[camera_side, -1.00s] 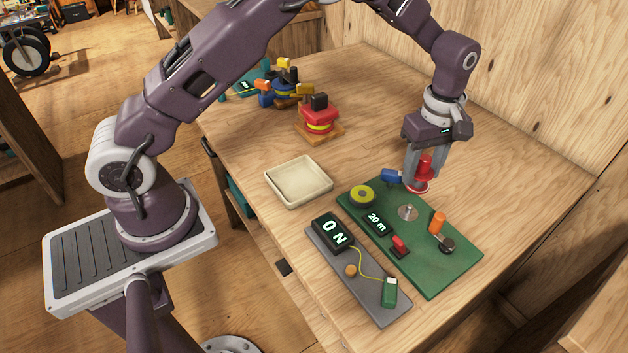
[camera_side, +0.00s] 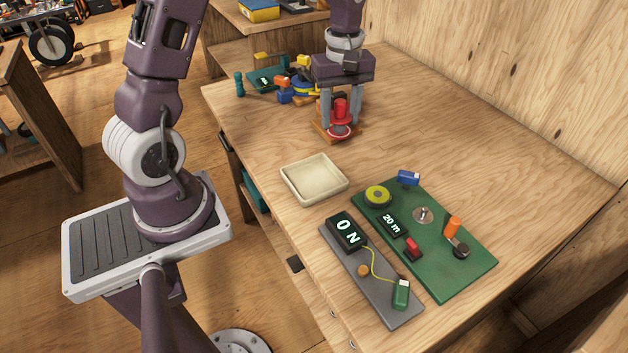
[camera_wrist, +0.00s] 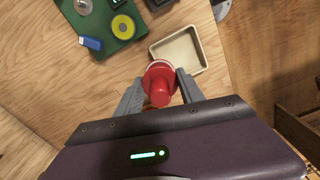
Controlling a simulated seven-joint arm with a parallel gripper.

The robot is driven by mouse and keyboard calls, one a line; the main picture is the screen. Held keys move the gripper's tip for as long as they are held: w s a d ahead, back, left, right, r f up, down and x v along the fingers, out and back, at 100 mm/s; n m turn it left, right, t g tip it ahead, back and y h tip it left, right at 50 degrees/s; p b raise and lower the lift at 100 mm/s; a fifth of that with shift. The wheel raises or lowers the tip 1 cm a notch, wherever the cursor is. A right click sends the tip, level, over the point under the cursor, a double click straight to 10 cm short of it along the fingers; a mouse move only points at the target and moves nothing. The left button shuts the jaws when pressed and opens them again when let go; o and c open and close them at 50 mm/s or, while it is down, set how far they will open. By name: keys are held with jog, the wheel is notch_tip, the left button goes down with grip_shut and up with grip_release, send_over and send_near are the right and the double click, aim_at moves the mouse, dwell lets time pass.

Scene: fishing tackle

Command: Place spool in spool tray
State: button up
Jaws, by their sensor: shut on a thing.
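My gripper (camera_side: 340,122) is shut on a red spool (camera_side: 340,109) with a pale rim at its lower end. In the wrist view the spool (camera_wrist: 159,84) sits between both fingers (camera_wrist: 160,90). In the side view it appears in front of or over a small wooden base (camera_side: 322,131), mostly covered by my gripper; I cannot tell the height between them. The empty cream tray (camera_side: 314,180), likely the spool tray, lies nearer the camera in the side view.
A green board (camera_side: 455,270) carries a yellow reel (camera_side: 377,196), display, red switch and orange knob (camera_side: 453,226). A blue block (camera_side: 408,178) lies at its far edge. A grey panel (camera_side: 380,295) stands in front. Coloured tackle (camera_side: 290,88) crowds the back left. The right-hand table is clear.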

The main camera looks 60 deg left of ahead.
jog(key=s+a, duration=0.3)
jog(key=s, duration=0.2)
send_over(314, 181)
notch_tip(314, 181, down, 15)
jog(key=shift+f, duration=0.1)
jog(key=o, duration=1.4)
jog(key=shift+f, duration=0.1)
